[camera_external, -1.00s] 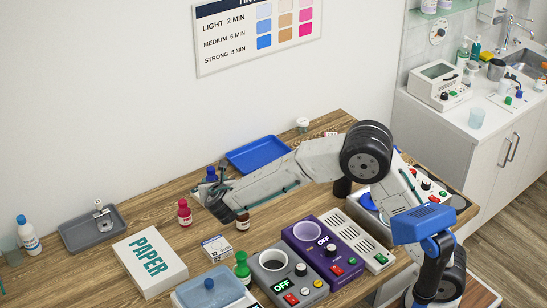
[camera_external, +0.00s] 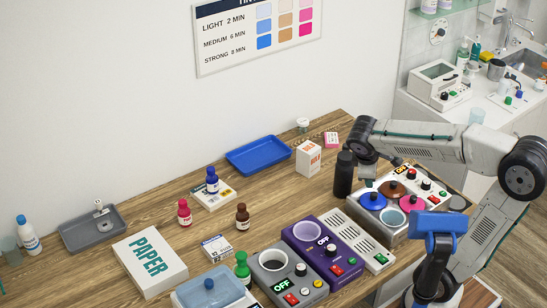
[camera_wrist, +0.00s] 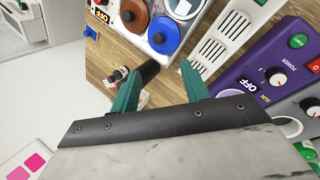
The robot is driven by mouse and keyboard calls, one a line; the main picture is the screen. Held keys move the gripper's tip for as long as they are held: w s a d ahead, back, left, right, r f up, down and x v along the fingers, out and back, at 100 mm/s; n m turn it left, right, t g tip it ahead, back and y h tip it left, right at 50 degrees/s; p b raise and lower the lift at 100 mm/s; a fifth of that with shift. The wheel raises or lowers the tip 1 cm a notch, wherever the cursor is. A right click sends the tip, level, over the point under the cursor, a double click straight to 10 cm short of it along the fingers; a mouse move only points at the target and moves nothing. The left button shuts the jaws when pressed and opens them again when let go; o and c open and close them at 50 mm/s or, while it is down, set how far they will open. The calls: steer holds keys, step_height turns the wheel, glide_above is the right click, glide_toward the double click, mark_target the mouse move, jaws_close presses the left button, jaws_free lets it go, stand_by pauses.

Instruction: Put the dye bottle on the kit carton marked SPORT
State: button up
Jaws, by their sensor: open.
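A blue dye bottle (camera_external: 212,181) stands upright on a small flat white carton (camera_external: 228,197) left of the table's middle. That carton's lettering is too small to read. Another flat carton (camera_external: 217,247) lies nearer the front; its print is also unclear. My gripper (camera_wrist: 158,67) is open, with its teal fingers apart in the wrist view and nothing held between them. In the external view my arm's end is at the right, well away from the blue bottle; the fingers cannot be made out there.
Red (camera_external: 184,213), brown (camera_external: 243,218) and green (camera_external: 242,268) bottles stand close by. A black cylinder (camera_external: 343,175) stands by my arm's end. A blue tray (camera_external: 257,155), an upright carton (camera_external: 308,158), the PAPER box (camera_external: 150,262) and a purple machine (camera_external: 325,250) take up table room.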

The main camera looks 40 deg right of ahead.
steer(key=s+a+f+m+g+y, duration=0.1)
steer(key=s+m+y, duration=0.4)
steer(key=s, duration=1)
step_height(320, 180, down, 2)
steer(key=a+m, duration=0.1)
steer(key=m, duration=0.2)
steer(key=shift+f, duration=0.15)
